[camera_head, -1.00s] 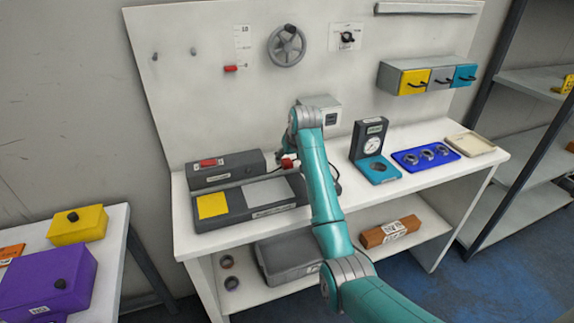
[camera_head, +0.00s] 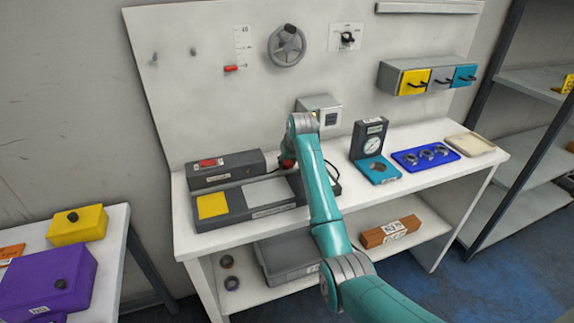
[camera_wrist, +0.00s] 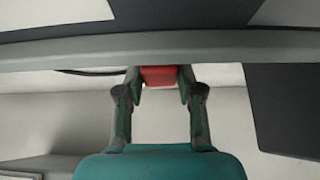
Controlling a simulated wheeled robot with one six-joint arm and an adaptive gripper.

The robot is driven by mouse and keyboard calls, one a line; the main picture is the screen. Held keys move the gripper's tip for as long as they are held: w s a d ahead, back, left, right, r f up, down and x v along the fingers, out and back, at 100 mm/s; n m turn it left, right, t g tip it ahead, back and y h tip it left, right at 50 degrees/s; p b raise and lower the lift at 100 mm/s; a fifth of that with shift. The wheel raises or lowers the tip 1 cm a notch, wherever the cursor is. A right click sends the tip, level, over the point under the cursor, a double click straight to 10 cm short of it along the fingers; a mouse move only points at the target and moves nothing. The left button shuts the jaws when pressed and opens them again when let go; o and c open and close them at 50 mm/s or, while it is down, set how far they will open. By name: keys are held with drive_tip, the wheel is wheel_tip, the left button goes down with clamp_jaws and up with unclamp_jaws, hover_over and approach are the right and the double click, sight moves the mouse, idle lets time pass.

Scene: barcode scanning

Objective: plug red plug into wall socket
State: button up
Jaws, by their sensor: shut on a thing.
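The red plug (camera_wrist: 158,76) sits between the two fingertips of my gripper (camera_wrist: 159,88) in the wrist view, and the fingers are shut on it. In the head view the plug (camera_head: 287,163) is small and partly hidden by my arm, low over the workbench near the back. The wall socket is a light grey box (camera_head: 321,104) with a dark outlet (camera_head: 331,118) on the back panel. The plug is apart from the socket.
A dark box with a red switch (camera_head: 225,168) and a dark base with yellow and pale pads (camera_head: 235,203) stand left of my gripper. A gauge stand (camera_head: 369,140) and a blue tray (camera_head: 426,157) are to the right. A dark cable (camera_wrist: 90,72) runs near the plug.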

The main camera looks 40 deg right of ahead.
sight(288, 162)
wheel_tip(288, 162, up, 10)
idle(0.6)
idle(0.4)
